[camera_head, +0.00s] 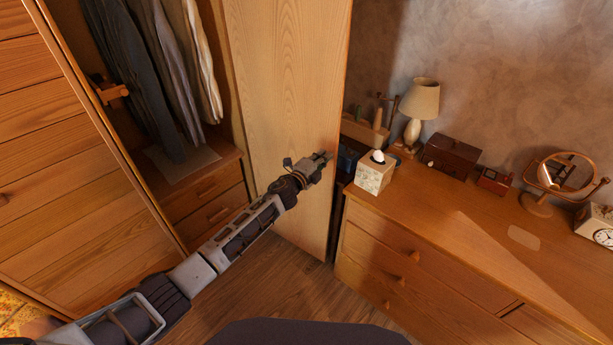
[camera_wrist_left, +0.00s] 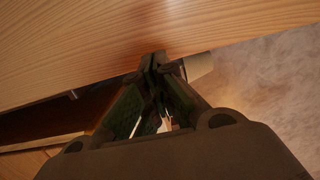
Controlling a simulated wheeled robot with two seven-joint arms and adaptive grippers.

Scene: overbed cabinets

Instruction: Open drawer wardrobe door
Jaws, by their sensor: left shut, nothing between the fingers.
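The wardrobe door (camera_head: 290,75) is a tall wooden panel, standing swung open beside the wardrobe. Hanging clothes (camera_head: 165,60) and inner drawers (camera_head: 205,195) show in the opening to its left. My left gripper (camera_head: 328,157) is in front of the door panel near its right edge, shut and empty. In the left wrist view the shut fingertips (camera_wrist_left: 158,62) overlap the wooden panel (camera_wrist_left: 120,45) near its edge. I cannot tell whether they touch it. My right gripper is not in view.
A dresser (camera_head: 430,240) stands close to the right of the door. It carries a tissue box (camera_head: 374,174), a lamp (camera_head: 417,105), a dark wooden box (camera_head: 451,156) and a round mirror (camera_head: 562,175). Wooden floor (camera_head: 300,285) is free below the door.

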